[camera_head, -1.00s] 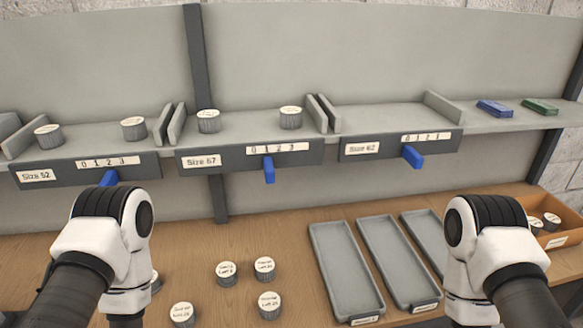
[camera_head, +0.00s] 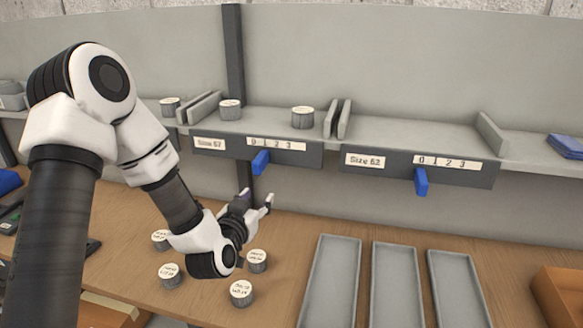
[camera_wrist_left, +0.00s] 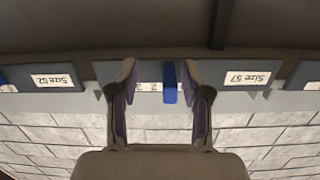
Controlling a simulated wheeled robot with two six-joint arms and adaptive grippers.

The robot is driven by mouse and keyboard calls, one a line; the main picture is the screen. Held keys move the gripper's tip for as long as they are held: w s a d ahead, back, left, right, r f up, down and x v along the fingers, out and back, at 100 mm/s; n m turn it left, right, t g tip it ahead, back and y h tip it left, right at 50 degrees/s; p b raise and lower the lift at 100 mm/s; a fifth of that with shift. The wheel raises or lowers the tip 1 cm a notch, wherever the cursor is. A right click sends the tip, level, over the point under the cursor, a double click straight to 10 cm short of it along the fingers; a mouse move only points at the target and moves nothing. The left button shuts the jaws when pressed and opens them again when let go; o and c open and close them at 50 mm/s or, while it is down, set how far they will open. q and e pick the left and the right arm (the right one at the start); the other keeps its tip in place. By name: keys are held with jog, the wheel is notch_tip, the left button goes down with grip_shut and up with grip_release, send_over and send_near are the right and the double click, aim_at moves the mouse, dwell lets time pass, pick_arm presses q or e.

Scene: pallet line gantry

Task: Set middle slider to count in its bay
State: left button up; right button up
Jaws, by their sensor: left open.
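The middle bay, size 57 (camera_head: 215,148), has a dark front with a 0 to 3 scale. Its blue slider (camera_head: 260,162) stands near the 1 mark. Two grey round pieces with pale tops, one on the left (camera_head: 230,110) and one on the right (camera_head: 303,117), stand in this bay. My left gripper (camera_head: 258,197) is open and empty, a little below the slider. In the upside-down left wrist view, the blue slider (camera_wrist_left: 170,84) appears between the spread fingers, closer to the right-hand one; contact cannot be told. My right gripper is not in view.
The size 62 bay (camera_head: 400,172) on the right is empty, with its own blue slider (camera_head: 420,181). Several round pieces stand on the wooden table below my left gripper. Grey trays (camera_head: 331,285) lie to the right, and an orange box (camera_head: 562,296) beyond.

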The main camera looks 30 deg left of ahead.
aim_at(261, 161)
pick_arm(q)
jog(key=shift+n+t+y, duration=0.5)
jog(key=shift+t, duration=0.1)
jog(key=r, duration=0.2)
jog(key=a+r, duration=0.1)
jog(key=r, duration=0.2)
jog(key=shift+w+a+r, duration=0.15)
jog(key=shift+a+r, duration=0.05)
jog(key=shift+r, duration=0.05)
jog(key=shift+w+a+r, duration=0.1)
jog(key=shift+w+a, duration=0.05)
jog(key=shift+a, duration=0.15)
jog(key=x, duration=0.2)
jog(key=p+x, duration=0.1)
jog(key=x, duration=0.1)
jog(key=p+x, duration=0.1)
jog(key=x, duration=0.2)
jog(key=shift+w+d, duration=0.1)
jog(key=shift+d, duration=0.25)
jog(key=shift+w+a, duration=0.15)
grip_shut()
